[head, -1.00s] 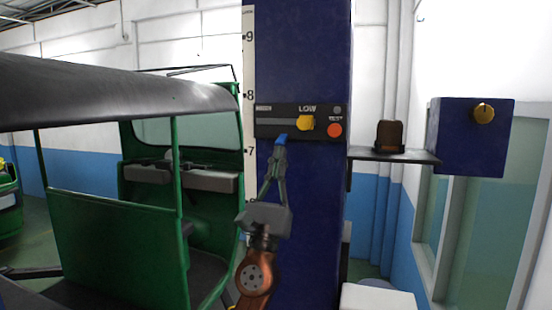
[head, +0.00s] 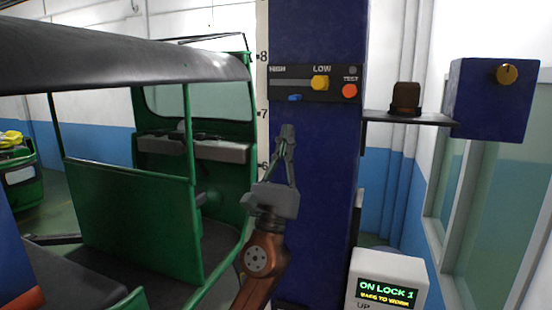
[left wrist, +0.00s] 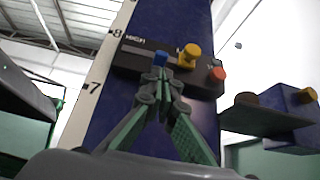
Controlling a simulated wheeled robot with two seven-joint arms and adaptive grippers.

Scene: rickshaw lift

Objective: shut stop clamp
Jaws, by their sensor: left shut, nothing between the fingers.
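A black control panel (head: 312,83) on the blue column carries a yellow knob (head: 320,83) at LOW and an orange TEST button (head: 349,91). A small blue piece (head: 295,98), which I take to be the stop clamp's lever, lies at the panel's lower left edge. In the left wrist view the blue piece (left wrist: 160,58) stands just beyond my fingertips. My left gripper (head: 287,130) is shut and empty, pointing up, below the blue piece and apart from it in the head view. My right gripper is not in view.
A green rickshaw (head: 125,210) with a dark roof stands left of the column (head: 325,190). A shelf (head: 410,117) with a brown object (head: 405,98) and a blue box (head: 490,105) with a yellow knob are at right. A white box (head: 388,278) reads ON LOCK 1, SAFE TO WORK.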

